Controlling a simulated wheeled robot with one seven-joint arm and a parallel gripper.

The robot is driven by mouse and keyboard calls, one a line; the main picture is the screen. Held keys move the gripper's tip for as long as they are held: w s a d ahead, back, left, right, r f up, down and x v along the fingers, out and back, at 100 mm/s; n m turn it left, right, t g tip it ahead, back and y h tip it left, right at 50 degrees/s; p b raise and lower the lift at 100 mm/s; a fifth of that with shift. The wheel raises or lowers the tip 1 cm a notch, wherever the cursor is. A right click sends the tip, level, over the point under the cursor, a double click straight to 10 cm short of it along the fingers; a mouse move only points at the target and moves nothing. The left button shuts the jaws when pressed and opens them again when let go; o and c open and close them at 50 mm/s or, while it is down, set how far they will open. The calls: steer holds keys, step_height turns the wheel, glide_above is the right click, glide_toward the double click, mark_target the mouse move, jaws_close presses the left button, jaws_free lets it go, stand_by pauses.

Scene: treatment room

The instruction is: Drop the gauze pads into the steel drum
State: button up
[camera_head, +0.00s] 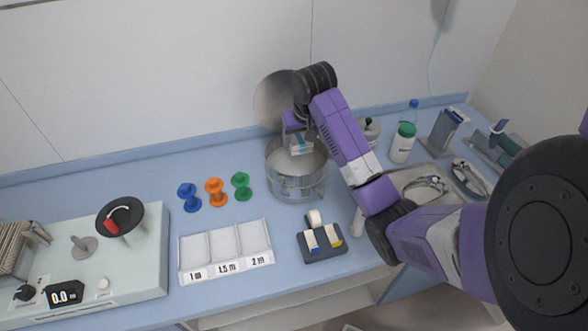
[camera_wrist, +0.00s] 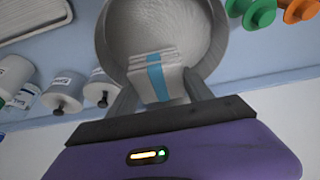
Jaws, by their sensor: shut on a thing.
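The steel drum (camera_head: 297,184) stands on the blue counter near the middle in the head view, with its round lid (camera_head: 270,100) raised behind it. My gripper (camera_head: 298,145) is over the drum's mouth, pointing down. It is shut on a white stack of gauze pads (camera_head: 300,137) with a blue band. In the wrist view the gauze pads (camera_wrist: 157,77) sit between the two fingers (camera_wrist: 158,95), in front of the drum's round grey interior (camera_wrist: 165,30). The drum's floor is partly hidden by the pads and the gripper.
Blue, orange and green spools (camera_head: 214,191) and a labelled three-part tray (camera_head: 226,247) lie left of the drum. A dark tape holder (camera_head: 322,244) is in front. A green-capped bottle (camera_head: 402,144) and a steel tray with instruments (camera_head: 420,186) stand right. My arm spans the right side.

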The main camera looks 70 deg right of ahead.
steer(key=shift+f+b, duration=0.35)
steer(key=shift+f, duration=0.45)
steer(key=o, duration=1.4)
steer(key=v, duration=0.6)
steer(key=shift+r, duration=0.35)
steer(key=shift+s+a+r+p, duration=0.25)
steer(key=shift+s+r+p, duration=0.05)
steer(key=shift+r+p, duration=0.3)
